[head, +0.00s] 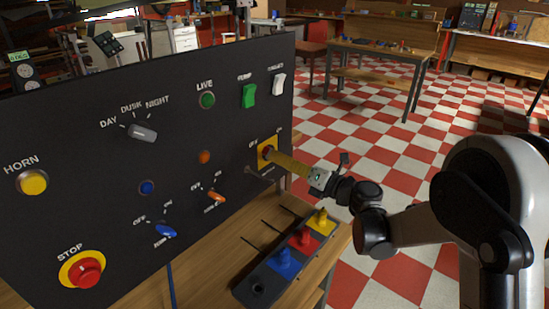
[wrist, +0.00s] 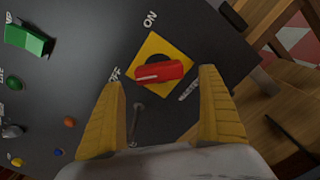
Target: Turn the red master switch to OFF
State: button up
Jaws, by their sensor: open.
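The red master switch (wrist: 160,72) sits on a yellow square plate (wrist: 152,48) on the dark panel. In the wrist view its handle lies nearly crosswise, with a white mark at its left end, on the side of the partly hidden OFF label. The ON label (wrist: 150,20) is above the plate there. My gripper (wrist: 160,78) is open, one yellow finger on each side of the lower part of the plate, with the switch between and just beyond the tips. I cannot tell whether the fingers touch it. In the head view my gripper (head: 276,158) partly covers the switch and plate (head: 262,158).
A thin grey lever (wrist: 137,115) stands out below the plate, between the fingers. The panel (head: 100,185) also holds a green rocker (head: 249,96), a white rocker (head: 279,84) and an orange knob (head: 216,196). A tray with coloured plugs (head: 285,260) sits on the bench below.

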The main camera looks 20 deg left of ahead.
jog(key=v, duration=0.8)
jog(key=shift+s+d, duration=0.2)
jog(key=shift+d, duration=0.1)
